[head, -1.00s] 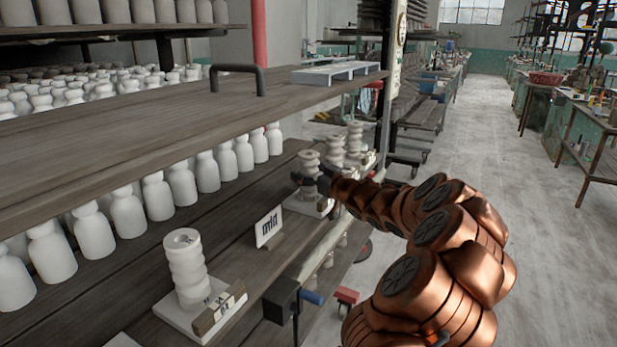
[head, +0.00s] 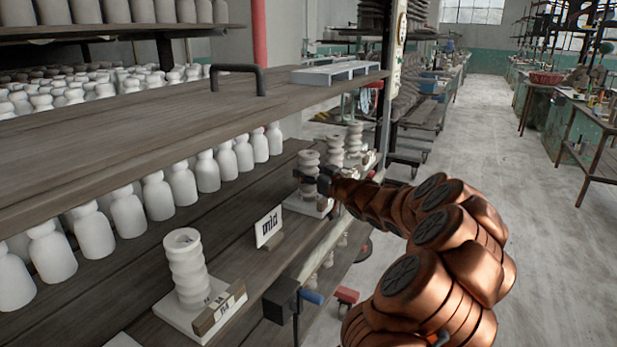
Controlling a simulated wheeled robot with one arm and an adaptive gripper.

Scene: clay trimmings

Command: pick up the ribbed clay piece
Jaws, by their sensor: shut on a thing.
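A pale, ribbed clay piece (head: 309,158) stands upright on a white base on the middle shelf, in the centre of the head view. My gripper (head: 311,178) is shut on this piece from the right, with dark fingers across its middle. The fingers partly hide it. I cannot tell whether its foot is clear of the base. A similar ribbed piece (head: 188,275) stands upright on a white base at the near left. Two more ribbed pieces, one (head: 335,152) and another (head: 355,142), stand farther along the shelf.
A sign card (head: 269,227) stands on the shelf between the near piece and the held one. White bottles (head: 181,185) line the shelf's back. An upper board (head: 150,115) overhangs the left. The floor (head: 480,200) to the right is open.

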